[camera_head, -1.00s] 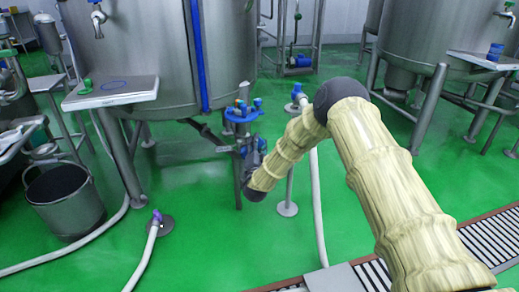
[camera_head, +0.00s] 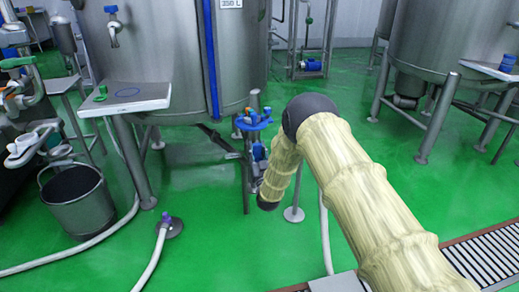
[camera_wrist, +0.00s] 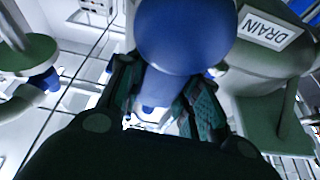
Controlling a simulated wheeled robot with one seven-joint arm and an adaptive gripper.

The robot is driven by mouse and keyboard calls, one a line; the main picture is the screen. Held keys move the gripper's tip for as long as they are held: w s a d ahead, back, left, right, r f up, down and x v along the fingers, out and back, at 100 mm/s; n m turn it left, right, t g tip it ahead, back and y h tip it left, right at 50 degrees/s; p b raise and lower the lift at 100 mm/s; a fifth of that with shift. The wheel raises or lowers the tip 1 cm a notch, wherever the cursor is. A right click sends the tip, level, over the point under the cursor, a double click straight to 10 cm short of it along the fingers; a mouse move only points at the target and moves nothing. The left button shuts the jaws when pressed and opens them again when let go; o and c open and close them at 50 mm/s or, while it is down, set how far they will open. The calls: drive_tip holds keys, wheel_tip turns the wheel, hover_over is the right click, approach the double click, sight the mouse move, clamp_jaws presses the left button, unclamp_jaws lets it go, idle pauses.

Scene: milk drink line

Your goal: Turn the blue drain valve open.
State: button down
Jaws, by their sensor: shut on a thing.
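The drain valve shows in the wrist view as a large round blue knob (camera_wrist: 183,35) beside a white label (camera_wrist: 265,29) reading DRAIN. My gripper (camera_wrist: 155,98) has its two dark fingers around the blue part below the knob. The fingers are shut on the valve handle, and the contact is partly hidden by the knob and the fingers. In the head view, my arm reaches down to a small stand of blue fittings (camera_head: 254,121) in front of the big steel tank. My gripper is mostly hidden there behind my arm, so the handle's angle cannot be read.
The steel tank (camera_head: 160,60) stands behind the fittings. A grey bucket (camera_head: 78,203) stands at the left. White hoses (camera_head: 152,262) cross the green floor. A floor grate (camera_head: 490,245) runs along the lower right. A second tank (camera_head: 445,45) is at the right.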

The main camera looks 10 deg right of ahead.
drive_tip(key=shift+s+a+f+n, duration=0.15)
drive_tip(key=shift+a+n, duration=0.15)
drive_tip(key=shift+n, duration=0.2)
drive_tip(key=c, duration=1)
unclamp_jaws()
drive_tip(key=shift+r, duration=0.2)
drive_tip(key=shift+d, duration=0.1)
drive_tip(key=v, duration=1.2)
drive_tip(key=shift+d+f, duration=0.15)
drive_tip(key=shift+f, duration=0.05)
